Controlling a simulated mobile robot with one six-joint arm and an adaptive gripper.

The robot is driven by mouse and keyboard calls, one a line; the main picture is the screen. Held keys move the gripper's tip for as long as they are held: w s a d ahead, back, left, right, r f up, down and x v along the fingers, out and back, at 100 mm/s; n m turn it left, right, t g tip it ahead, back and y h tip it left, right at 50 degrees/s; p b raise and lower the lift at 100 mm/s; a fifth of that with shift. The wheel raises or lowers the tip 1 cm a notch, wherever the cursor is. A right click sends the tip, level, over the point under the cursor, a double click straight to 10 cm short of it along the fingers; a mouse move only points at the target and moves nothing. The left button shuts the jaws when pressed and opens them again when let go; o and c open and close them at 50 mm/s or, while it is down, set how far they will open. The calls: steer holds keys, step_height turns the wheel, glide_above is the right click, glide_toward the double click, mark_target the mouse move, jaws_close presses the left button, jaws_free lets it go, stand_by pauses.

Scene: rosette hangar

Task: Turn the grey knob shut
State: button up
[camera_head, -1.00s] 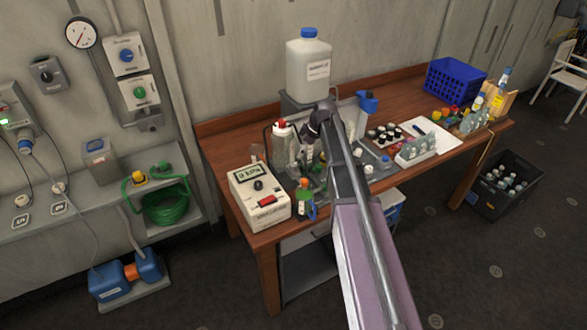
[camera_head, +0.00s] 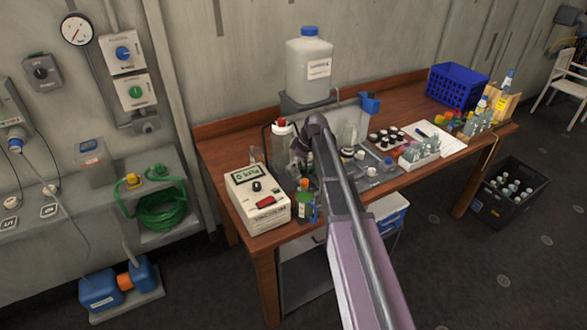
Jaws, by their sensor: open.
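A grey wall box with a dark grey knob (camera_head: 41,73) is at the far left of the head view, left of the round gauge. I cannot tell which way the knob points. My arm reaches from the lower right up over the wooden bench, and my gripper (camera_head: 303,148) is at its far end, small and dark above the bench items near the red-capped bottle (camera_head: 281,143). The gripper is open, but its fingers are hard to make out. It is well to the right of the knob and touches nothing on the wall.
Wall boxes with a blue knob (camera_head: 123,53) and a green knob (camera_head: 135,92) stand right of the gauge (camera_head: 77,30). Below are a green hose (camera_head: 160,208) and a blue pump (camera_head: 101,291). The wooden bench (camera_head: 410,95) is crowded with bottles and a meter (camera_head: 258,205).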

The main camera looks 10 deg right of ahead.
steer(key=shift+a+f, duration=0.1)
steer(key=shift+f, duration=0.15)
jaws_close()
